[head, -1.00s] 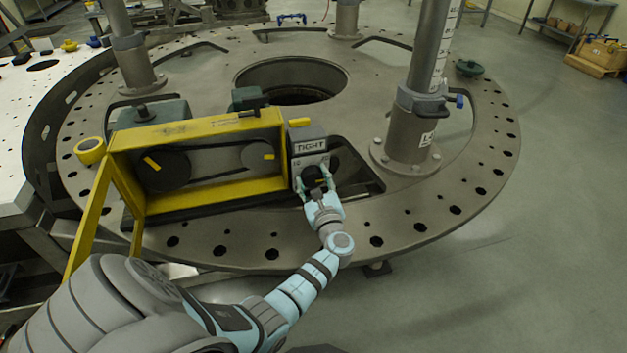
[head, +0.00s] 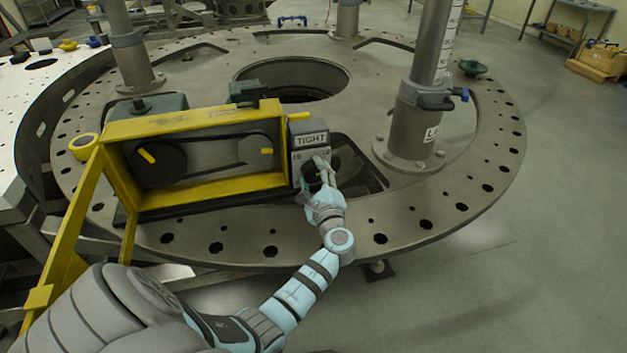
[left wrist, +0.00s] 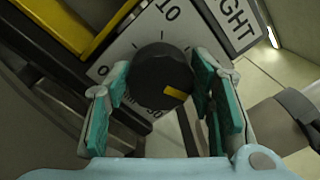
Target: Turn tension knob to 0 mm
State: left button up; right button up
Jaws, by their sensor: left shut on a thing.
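The tension knob (left wrist: 160,72) is a black round knob with a yellow mark near its edge, on a white dial plate (left wrist: 143,27) under a TIGHT label. In the left wrist view the yellow mark sits at the knob's lower right, away from the 0 at the dial's left. A 10 stands at the top, and part of another number shows below the knob. My left gripper (head: 316,177) has its teal-padded fingers on both sides of the knob and is shut on it. In the head view the fingers partly hide the knob. My right gripper is out of view.
A yellow frame (head: 205,122) with a belt and two pulleys stands left of the knob box. A grey post (head: 408,130) rises to the right. A yellow tape roll (head: 84,146) lies at the left.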

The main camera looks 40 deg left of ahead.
pick_arm(q)
jog(key=shift+n, duration=0.4)
jog(key=o, duration=1.2)
jog(key=shift+w+f, duration=0.1)
jog(key=shift+c, duration=0.2)
jog(key=v, duration=0.7)
jog(key=shift+s+d, duration=0.2)
jog(key=shift+d, duration=0.1)
jog(key=shift+a, duration=0.1)
